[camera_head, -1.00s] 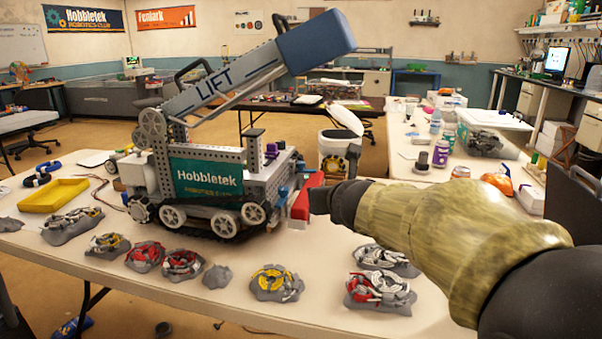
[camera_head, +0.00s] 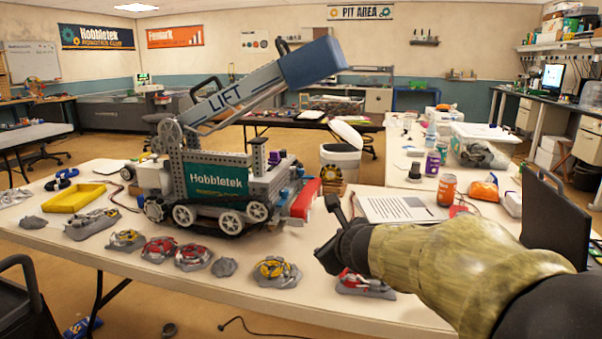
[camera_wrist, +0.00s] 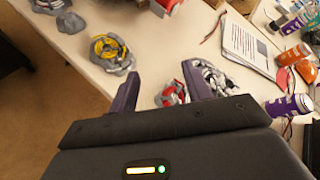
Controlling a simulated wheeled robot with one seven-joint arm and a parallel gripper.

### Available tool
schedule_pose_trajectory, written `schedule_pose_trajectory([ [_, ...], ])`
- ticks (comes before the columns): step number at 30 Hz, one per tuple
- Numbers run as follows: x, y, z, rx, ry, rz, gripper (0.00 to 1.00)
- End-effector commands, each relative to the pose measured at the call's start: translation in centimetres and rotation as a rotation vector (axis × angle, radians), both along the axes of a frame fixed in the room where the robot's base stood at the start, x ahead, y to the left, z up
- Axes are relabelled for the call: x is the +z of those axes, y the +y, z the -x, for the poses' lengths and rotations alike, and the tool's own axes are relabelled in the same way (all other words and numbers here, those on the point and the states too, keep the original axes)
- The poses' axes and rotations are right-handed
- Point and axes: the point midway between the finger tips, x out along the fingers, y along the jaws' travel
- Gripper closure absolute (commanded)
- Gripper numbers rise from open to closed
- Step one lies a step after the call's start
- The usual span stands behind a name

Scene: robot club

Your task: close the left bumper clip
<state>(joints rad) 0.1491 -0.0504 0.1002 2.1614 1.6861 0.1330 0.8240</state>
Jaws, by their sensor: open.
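The club robot (camera_head: 215,185) stands on the table with its lift arm raised. Its red bumper (camera_head: 304,198) is at its right end; a red and white piece of it (camera_wrist: 165,5) shows at the top edge of the wrist view. I cannot make out the left bumper clip or whether it is open. My gripper (camera_head: 328,235) is open and empty, to the right of and nearer than the bumper, apart from it. In the wrist view its two dark fingers (camera_wrist: 161,78) are spread above the table, with nothing between them but the tabletop and clutter below.
Grey lumps with coiled cables line the table's front edge, including a yellow one (camera_head: 275,271) and a red one (camera_head: 365,283) beneath my gripper. A yellow tray (camera_head: 74,197) lies left.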

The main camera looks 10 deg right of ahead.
Motion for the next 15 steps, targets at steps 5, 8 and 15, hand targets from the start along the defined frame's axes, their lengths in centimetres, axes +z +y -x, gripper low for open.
schedule_pose_trajectory([
  [5,-1.8,1.0,0.8,0.12,0.029,0.141,0.51],
  [8,-2.9,1.4,1.4,0.197,0.048,0.233,0.51],
  [15,-7.0,2.3,4.0,0.487,0.111,0.541,0.51],
])
